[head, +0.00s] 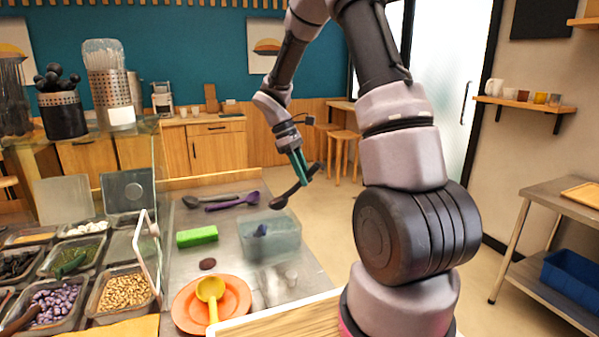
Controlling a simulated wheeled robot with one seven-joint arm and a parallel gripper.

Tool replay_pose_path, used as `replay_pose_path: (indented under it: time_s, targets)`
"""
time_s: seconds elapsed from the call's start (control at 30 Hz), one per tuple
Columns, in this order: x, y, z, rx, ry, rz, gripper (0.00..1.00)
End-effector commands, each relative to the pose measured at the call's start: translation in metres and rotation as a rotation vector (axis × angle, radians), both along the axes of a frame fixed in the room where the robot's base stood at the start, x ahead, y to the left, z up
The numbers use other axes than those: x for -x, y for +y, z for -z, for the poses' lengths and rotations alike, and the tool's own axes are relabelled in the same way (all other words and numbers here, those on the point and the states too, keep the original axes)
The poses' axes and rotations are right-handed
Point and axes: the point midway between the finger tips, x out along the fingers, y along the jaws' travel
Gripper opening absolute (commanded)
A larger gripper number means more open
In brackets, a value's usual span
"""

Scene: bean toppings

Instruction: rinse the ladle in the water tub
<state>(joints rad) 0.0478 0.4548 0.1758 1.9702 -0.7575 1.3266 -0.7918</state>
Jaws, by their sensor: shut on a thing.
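My gripper (303,177) is shut on the handle of a dark ladle (289,194). The ladle is tilted, with its bowl at the lower left and its handle end at the upper right. The translucent water tub (284,243) stands on the metal counter. In the picture, the ladle's bowl is just above the tub's far rim; how far it is above or behind the rim I cannot tell. A small dark blue shape shows inside the tub, too unclear to name.
A purple utensil (235,203) and a grey one lie behind the tub. A yellow ladle (212,292) rests on an orange plate (238,303) in front. Bean trays and a clear upright panel (146,258) line the left.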

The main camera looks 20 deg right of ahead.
Motion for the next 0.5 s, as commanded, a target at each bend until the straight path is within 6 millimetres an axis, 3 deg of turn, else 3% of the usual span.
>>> replay_pose_path:
  time_s: [0.5]
  targets:
    - [-0.004, 0.005, 0.067, 0.042, 0.045, -0.001, 0.0]
